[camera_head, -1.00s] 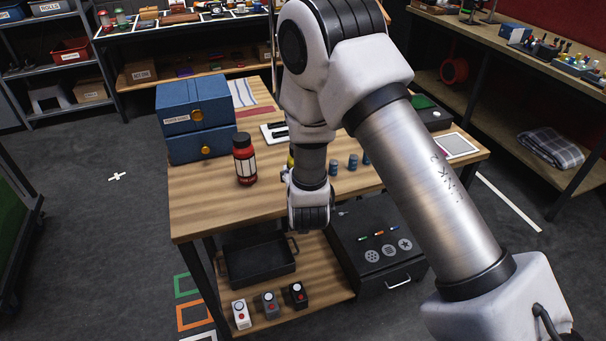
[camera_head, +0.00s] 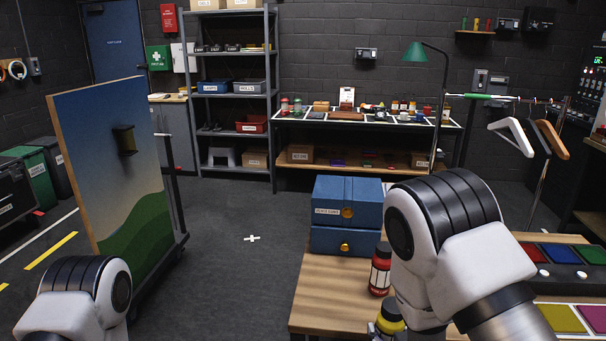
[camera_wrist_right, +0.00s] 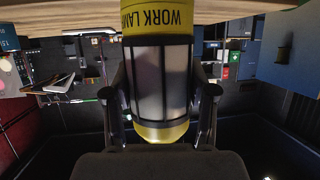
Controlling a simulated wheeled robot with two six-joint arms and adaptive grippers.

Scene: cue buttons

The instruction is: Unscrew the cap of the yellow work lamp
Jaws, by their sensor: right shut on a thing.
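The yellow work lamp (camera_wrist_right: 163,80) fills the middle of the right wrist view. It has yellow ends, a pale barrel with dark bars, and upside-down "WORK LAMP" lettering. My right gripper (camera_wrist_right: 163,103) is shut on it, one finger on each side of the barrel. I cannot tell if the lamp touches the table or which yellow end is the cap. My left arm shows at the lower left, but its gripper is out of frame.
Blue drawer boxes (camera_head: 345,215) stand at the table's back left. A panel with coloured buttons (camera_head: 568,254) lies at the right. The table's front left is clear.

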